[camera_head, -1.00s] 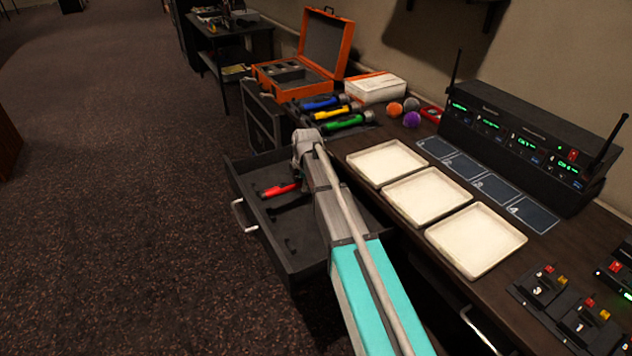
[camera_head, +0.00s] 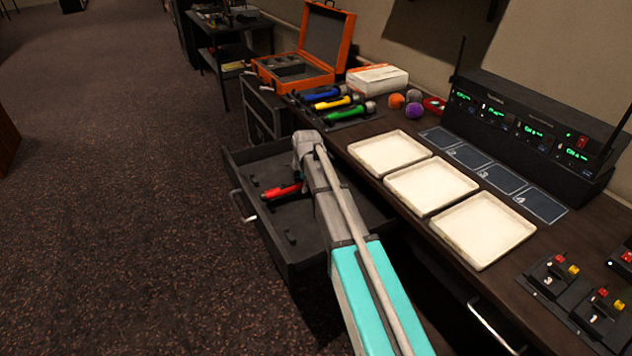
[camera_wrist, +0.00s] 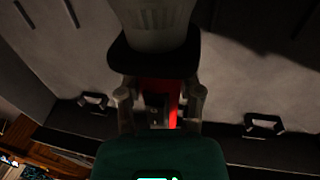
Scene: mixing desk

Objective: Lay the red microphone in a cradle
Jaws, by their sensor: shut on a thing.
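The red microphone (camera_head: 283,191) shows over the open drawer (camera_head: 333,262), its dark end to the left and the rest hidden behind my arm. In the wrist view, the red body (camera_wrist: 163,98) lies between the two fingers of my gripper (camera_wrist: 161,100), which are shut on it. A black collar and a large pale ribbed head (camera_wrist: 154,22) are above it. Whether the microphone touches the drawer floor I cannot tell. Small black cradle-like brackets (camera_head: 290,236) stand in the drawer. Blue (camera_head: 322,104), yellow (camera_head: 333,105) and green (camera_head: 345,113) microphones lie on a dark rack on the desk.
Three pale trays (camera_head: 430,187) and a numbered dark mat (camera_head: 500,178) lie on the desk. A receiver with antennas (camera_head: 525,125) stands behind. The drawer walls surround my gripper.

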